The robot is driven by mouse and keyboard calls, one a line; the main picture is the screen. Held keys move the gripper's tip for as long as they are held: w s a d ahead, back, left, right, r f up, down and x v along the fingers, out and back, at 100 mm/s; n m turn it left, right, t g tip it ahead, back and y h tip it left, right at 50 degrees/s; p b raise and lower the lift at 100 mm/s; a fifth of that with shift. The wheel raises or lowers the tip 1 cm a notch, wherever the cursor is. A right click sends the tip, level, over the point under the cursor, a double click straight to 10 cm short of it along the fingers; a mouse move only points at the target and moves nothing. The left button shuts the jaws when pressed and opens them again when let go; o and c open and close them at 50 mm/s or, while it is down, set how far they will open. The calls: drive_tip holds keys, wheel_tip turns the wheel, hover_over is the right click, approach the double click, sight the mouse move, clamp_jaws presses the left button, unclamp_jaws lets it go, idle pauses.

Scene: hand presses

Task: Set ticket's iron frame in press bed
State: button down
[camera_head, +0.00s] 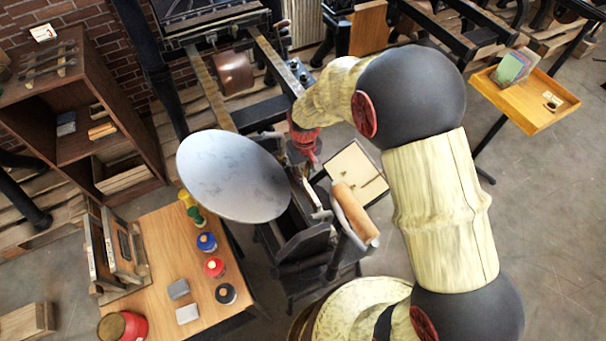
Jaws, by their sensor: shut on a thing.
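My gripper (303,160), with red parts, reaches down into a dark hand press (305,245) behind its round grey ink disc (232,176). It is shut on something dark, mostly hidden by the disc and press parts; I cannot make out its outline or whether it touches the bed. The press bed itself is hidden or too unclear to tell. A cream panel with a dark edge (352,172) lies just right of my gripper. Two dark iron frames (122,246) stand upright in a rack on the wooden table at left. I cannot read any ticket.
The wooden table (165,262) holds ink pots, grey blocks and a red tin (122,326). A press handle with a wooden grip (354,212) sticks out near my arm. Shelves (75,110) stand at left. A small tray (545,105) stands upper right, with open floor below it.

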drive_tip(key=shift+f, duration=0.25)
idle(0.7)
drive_tip(key=c, duration=1.8)
unclamp_jaws()
drive_tip(key=shift+o, duration=0.6)
drive_tip(key=shift+s, duration=0.1)
drive_tip(key=shift+r, duration=0.2)
drive_tip(key=shift+r+p, duration=1.4)
drive_tip(key=shift+r, duration=0.7)
drive_tip(key=w+d+r+p, duration=0.2)
drive_tip(key=w+d+r, duration=0.1)
drive_tip(key=d, duration=0.4)
drive_tip(key=shift+d+r, duration=0.2)
drive_tip(key=shift+r, duration=0.3)
drive_tip(key=shift+w+r, duration=0.1)
